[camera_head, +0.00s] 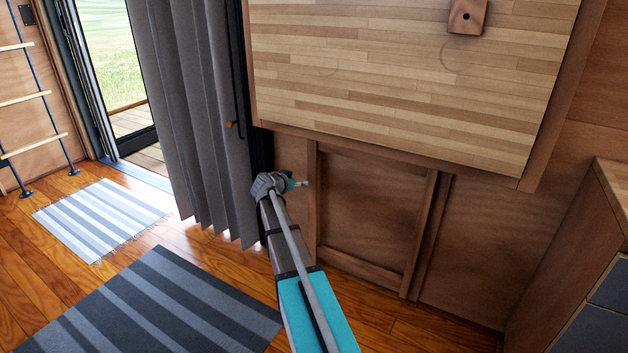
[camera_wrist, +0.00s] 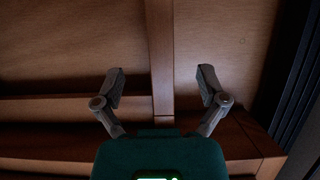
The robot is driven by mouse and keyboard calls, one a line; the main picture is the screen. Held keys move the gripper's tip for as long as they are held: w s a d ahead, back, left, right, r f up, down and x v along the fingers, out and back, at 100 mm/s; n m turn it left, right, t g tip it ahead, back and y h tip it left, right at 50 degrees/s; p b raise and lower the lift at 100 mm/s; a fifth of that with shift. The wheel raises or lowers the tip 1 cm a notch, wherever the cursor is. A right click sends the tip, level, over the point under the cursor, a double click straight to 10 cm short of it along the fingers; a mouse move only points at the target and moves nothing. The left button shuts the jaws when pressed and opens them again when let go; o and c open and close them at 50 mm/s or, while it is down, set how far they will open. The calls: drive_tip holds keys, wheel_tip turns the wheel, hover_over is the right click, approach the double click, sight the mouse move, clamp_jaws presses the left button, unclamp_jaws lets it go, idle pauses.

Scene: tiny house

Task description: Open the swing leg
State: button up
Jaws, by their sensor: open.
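The swing leg appears to be the brown wooden frame (camera_head: 361,268) beneath the wooden tabletop (camera_head: 400,75), nearly flat along the wall. Its left upright, bottom rail and right upright show in the head view. My gripper (camera_head: 300,184) is at the left upright, left of the frame's middle. In the wrist view my gripper (camera_wrist: 161,78) is open, with its two fingers spread on either side of a wooden upright (camera_wrist: 160,45). No finger visibly touches it. Depth between fingertips and wood is hard to tell.
A grey curtain (camera_head: 185,110) hangs just left of my arm, beside an open glass door. A striped dark rug (camera_head: 170,305) and a lighter rug (camera_head: 100,215) lie on the floor. A cabinet (camera_head: 565,260) stands at right. Floor before the frame's right side is clear.

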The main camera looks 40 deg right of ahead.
sight(312, 178)
drive_tip(key=shift+d+f, duration=0.1)
drive_tip(key=b+x, duration=0.5)
drive_tip(key=x, duration=0.8)
drive_tip(key=shift+d+f, duration=0.2)
drive_tip(key=shift+d, duration=0.05)
drive_tip(key=shift+c, duration=0.2)
clamp_jaws()
drive_tip(key=shift+a, duration=0.15)
